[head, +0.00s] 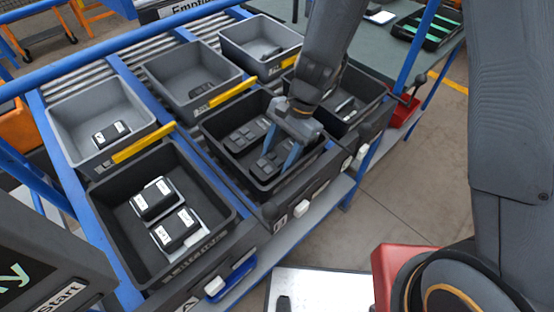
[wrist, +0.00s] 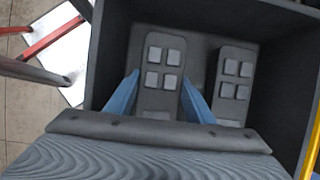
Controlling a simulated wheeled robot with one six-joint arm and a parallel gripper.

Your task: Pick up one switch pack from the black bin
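The black bin (head: 222,152) stands in the front row of the rack, in the middle. Two dark switch packs with square grey buttons lie flat in it, side by side. In the wrist view one switch pack (wrist: 160,98) is between my two blue fingers, and the other switch pack (wrist: 232,84) lies to its right. My gripper (head: 278,158) reaches down into the bin, and it also shows in the wrist view (wrist: 160,82). Its fingers are apart, one on each side of the pack, close to its edges. I cannot tell whether they touch it.
A dark bin (head: 103,205) with white-labelled packs stands to the left. Another dark bin (head: 372,92) stands to the right. Grey bins (head: 70,112) with yellow strips line the row behind. The bin walls stand close around my gripper. A blue rail (head: 130,45) crosses the back.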

